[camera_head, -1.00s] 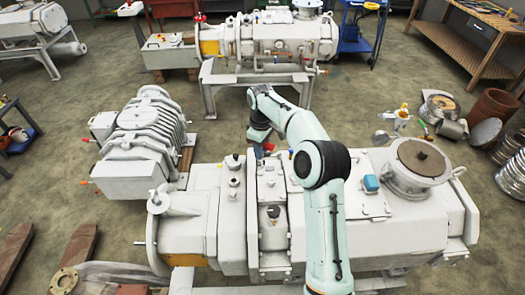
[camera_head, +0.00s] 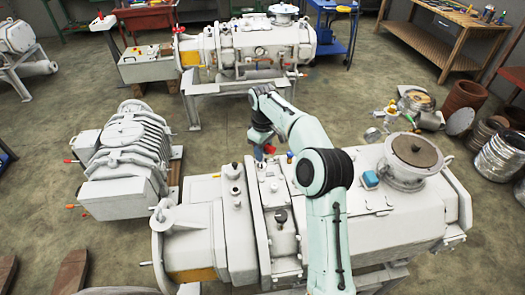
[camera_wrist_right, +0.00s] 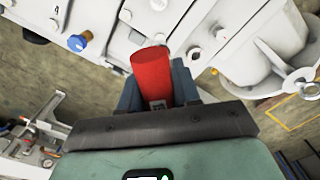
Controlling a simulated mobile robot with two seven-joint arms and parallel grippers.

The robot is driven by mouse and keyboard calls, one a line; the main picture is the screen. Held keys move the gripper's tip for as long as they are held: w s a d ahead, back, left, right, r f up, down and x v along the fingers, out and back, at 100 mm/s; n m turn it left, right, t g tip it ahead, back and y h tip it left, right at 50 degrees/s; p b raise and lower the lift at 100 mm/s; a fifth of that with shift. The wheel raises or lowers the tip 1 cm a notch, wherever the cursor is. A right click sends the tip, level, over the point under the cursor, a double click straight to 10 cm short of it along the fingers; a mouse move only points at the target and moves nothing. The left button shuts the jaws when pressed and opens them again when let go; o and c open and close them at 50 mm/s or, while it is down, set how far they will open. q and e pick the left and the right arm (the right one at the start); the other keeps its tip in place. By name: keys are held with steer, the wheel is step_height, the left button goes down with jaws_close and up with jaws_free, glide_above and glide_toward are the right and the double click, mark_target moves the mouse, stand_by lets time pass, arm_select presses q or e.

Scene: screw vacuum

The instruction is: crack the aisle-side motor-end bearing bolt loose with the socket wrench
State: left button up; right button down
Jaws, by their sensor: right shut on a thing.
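My right gripper (camera_head: 262,148) is low behind the near pump's far side, at the end of the pale green arm that reaches over the white near pump (camera_head: 210,245). In the right wrist view my right gripper (camera_wrist_right: 160,95) is shut on a red cylindrical handle (camera_wrist_right: 152,70), which I take as the socket wrench. Only the handle shows; its socket end is hidden. A little red (camera_head: 269,150) shows beside the gripper in the head view. White bolt heads (camera_wrist_right: 221,32) show on the pump casing beyond the handle. I cannot tell which is the bearing bolt, or whether the wrench touches one.
A ribbed motor unit (camera_head: 125,160) stands left of the pump. Another pump (camera_head: 250,45) on a stand is at the back. A blue cap (camera_head: 370,179) sits on the near pump. Drums and coils (camera_head: 490,140) are at right. Floor between the pumps is clear.

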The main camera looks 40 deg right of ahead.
mark_target(262, 166)
steer(key=shift+f+b, duration=0.35)
steer(key=shift+f, duration=2.35)
arm_select(q)
steer(key=shift+s+f, duration=0.6)
steer(key=shift+s, duration=0.1)
arm_select(e)
steer(key=shift+f, duration=0.1)
arm_select(q)
steer(key=shift+w+r, duration=0.4)
steer(key=shift+w, duration=0.05)
arm_select(e)
steer(key=shift+w, duration=0.1)
arm_select(q)
steer(key=shift+s+f, duration=0.2)
arm_select(e)
steer(key=shift+f, duration=0.65)
arm_select(q)
steer(key=shift+w+r, duration=0.1)
